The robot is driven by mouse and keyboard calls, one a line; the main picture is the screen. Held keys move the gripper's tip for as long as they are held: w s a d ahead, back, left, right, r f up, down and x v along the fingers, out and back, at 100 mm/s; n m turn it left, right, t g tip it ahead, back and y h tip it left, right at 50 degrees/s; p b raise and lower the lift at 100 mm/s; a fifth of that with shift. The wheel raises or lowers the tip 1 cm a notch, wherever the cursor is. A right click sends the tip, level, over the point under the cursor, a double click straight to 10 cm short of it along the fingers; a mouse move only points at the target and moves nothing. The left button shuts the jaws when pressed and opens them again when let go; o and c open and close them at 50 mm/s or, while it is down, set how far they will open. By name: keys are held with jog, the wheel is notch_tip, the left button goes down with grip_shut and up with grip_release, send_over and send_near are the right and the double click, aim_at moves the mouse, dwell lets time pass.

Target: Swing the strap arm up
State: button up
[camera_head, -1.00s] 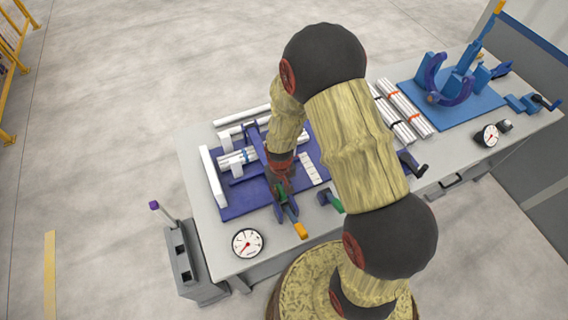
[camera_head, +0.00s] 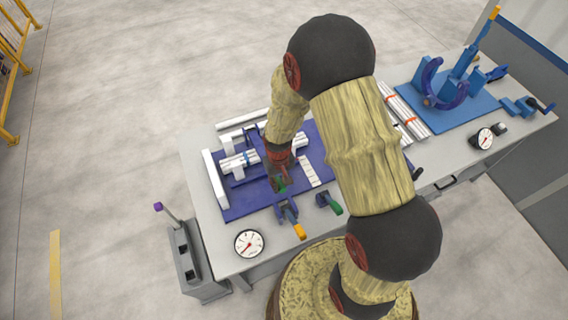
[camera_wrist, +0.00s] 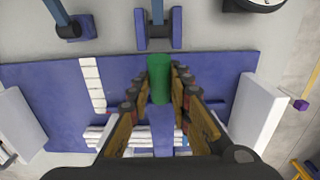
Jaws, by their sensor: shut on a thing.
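My gripper (camera_head: 279,180) is over the front part of the blue base plate (camera_head: 240,207), pointing down. In the wrist view its fingers (camera_wrist: 162,85) are shut on a green grip (camera_wrist: 159,78), taken to be the strap arm's end. In the head view a little of the green grip (camera_head: 281,185) shows at the fingertips. Most of the strap arm's blue length is hidden by my gripper and wrist. White pipes (camera_head: 239,161) lie across the blue cradle behind my gripper; they also show below the fingers in the wrist view (camera_wrist: 92,135).
An orange-tipped blue lever clamp (camera_head: 289,212) stands at the plate's front edge, with a green-tipped lever (camera_head: 328,203) to its right. A white end wall (camera_head: 215,179) stands at the left. A dial gauge (camera_head: 249,243) lies near the front. Spare pipes (camera_head: 404,107) and a blue fixture (camera_head: 445,90) are at right.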

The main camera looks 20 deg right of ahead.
jog(key=shift+w+r+p, duration=0.2)
jog(key=shift+r+p, duration=0.15)
jog(key=shift+r, duration=0.6)
jog(key=shift+f, duration=0.1)
jog(key=w+r+p, duration=0.3)
jog(key=r+p, duration=0.1)
jog(key=r, duration=0.4)
jog(key=w+r+p, duration=0.2)
jog(key=r, duration=0.1)
jog(key=w+r+p, duration=0.1)
jog(key=w+r, duration=0.2)
jog(key=shift+w+r+p, duration=0.2)
jog(key=shift+r+p, duration=0.15)
jog(key=shift+p, duration=0.05)
jog(key=shift+w+r, duration=0.1)
